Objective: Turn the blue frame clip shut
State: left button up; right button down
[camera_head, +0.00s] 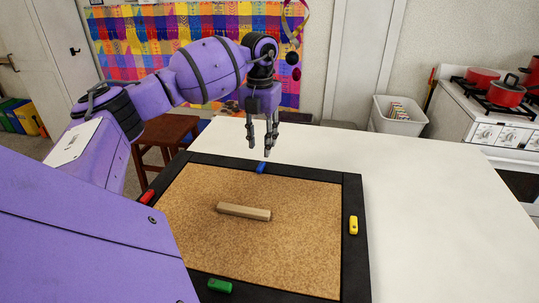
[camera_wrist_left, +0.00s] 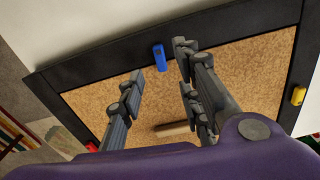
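The blue clip (camera_head: 261,167) sits on the far bar of the black frame (camera_head: 325,174). It lies crosswise to that bar, with one end at the edge of the cork. In the left wrist view the blue clip (camera_wrist_left: 160,57) shows between the two fingertips (camera_wrist_left: 159,62), apart from both. My right gripper is not in view.
A wooden bar (camera_head: 243,211) lies on the cork board (camera_head: 290,240) inside the frame. The white table (camera_head: 440,220) is clear to the right. A white bin (camera_head: 398,115), a stove with red pots (camera_head: 505,92) and a wooden stool (camera_head: 165,132) stand beyond the table.

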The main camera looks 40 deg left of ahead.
aim_at(261, 165)
pick_arm(q)
jog(key=f, duration=0.6)
jog(key=shift+s+f+p, duration=0.2)
jog(key=shift+f+p, duration=0.15)
jog(key=shift+f, duration=0.05)
grip_shut()
